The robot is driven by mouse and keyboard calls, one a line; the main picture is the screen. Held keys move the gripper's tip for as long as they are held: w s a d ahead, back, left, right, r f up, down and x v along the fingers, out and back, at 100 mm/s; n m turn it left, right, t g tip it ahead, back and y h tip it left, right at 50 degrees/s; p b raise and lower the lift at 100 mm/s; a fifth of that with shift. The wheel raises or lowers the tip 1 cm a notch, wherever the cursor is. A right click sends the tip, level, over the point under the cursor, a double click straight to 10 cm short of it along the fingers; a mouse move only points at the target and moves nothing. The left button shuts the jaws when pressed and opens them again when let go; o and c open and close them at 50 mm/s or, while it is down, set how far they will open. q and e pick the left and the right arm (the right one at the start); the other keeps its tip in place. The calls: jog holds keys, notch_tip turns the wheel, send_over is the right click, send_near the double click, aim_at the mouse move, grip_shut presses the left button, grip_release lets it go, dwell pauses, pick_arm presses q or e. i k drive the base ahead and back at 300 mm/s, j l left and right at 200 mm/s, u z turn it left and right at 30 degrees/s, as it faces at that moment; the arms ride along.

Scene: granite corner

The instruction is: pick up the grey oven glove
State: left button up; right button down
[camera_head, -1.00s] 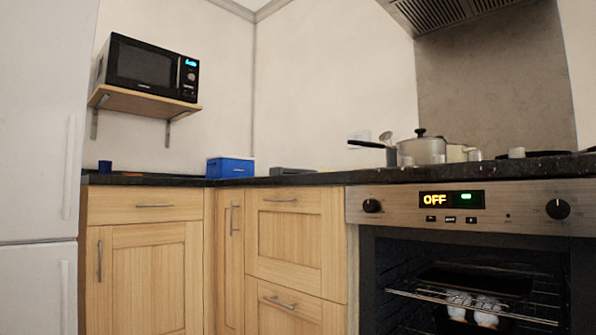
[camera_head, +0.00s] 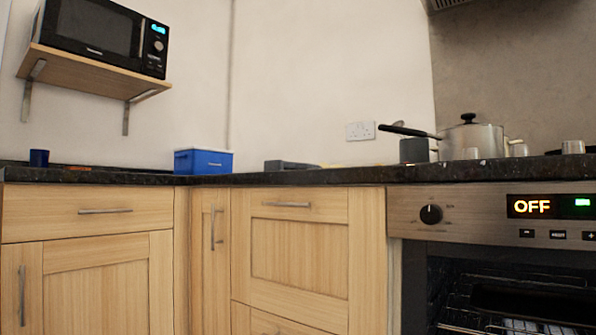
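A low grey item (camera_head: 290,165) lies on the dark counter, right of the blue box. It is small and seen nearly edge-on, so I cannot tell whether it is the grey oven glove. Nothing else in view is clearly a glove. Neither of my grippers is in view.
The dark granite counter (camera_head: 330,178) runs above wooden cabinets (camera_head: 300,250). A blue box (camera_head: 203,161) and a blue cup (camera_head: 39,158) stand on it. A pot (camera_head: 470,140) is above the oven (camera_head: 500,260), which reads OFF. A microwave (camera_head: 95,38) sits on a wall shelf (camera_head: 95,76).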

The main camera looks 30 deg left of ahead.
aim_at(273, 165)
jog(key=i+j+z, duration=0.1)
jog(key=j, duration=0.4)
jog(key=i+j+z, duration=0.1)
jog(key=j, duration=0.4)
jog(key=i+j+z, duration=0.1)
jog(key=j, duration=0.4)
